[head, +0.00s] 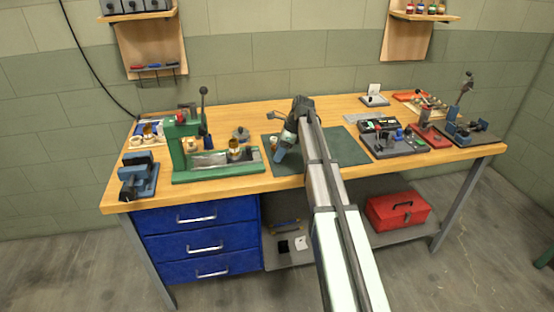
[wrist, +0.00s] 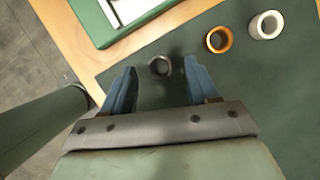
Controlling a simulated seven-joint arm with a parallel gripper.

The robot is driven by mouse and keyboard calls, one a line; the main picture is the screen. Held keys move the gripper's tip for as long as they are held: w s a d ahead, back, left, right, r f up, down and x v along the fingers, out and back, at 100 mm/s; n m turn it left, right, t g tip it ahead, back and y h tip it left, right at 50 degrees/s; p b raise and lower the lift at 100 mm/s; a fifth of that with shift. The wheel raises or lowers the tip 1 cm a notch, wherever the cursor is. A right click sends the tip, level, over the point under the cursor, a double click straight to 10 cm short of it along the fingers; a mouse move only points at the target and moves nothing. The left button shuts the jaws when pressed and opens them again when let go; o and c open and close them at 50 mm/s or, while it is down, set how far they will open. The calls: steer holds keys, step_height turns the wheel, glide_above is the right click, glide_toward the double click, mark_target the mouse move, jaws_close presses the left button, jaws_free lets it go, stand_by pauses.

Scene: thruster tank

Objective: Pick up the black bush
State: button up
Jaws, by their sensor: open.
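The black bush (wrist: 160,66) is a small dark ring on the dark green mat (wrist: 200,80). In the wrist view it lies between and just beyond the fingertips. My gripper (wrist: 158,76) is open and empty, with one blue finger to each side of the bush; I cannot tell its height above the mat. In the head view my gripper (head: 281,152) is over the left part of the mat, and I cannot make out the black bush there.
An orange ring (wrist: 219,39) and a white ring (wrist: 266,25) stand on the mat to the right of the bush. A green press (head: 190,150) stands left of the mat. A black tray (head: 395,142) with parts is right of it. The mat's right part is clear.

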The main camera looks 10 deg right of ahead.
steer(key=shift+w+a+f, duration=0.1)
steer(key=shift+a+f, duration=0.15)
steer(key=shift+f, duration=0.45)
jaws_close()
steer(key=shift+r, duration=0.1)
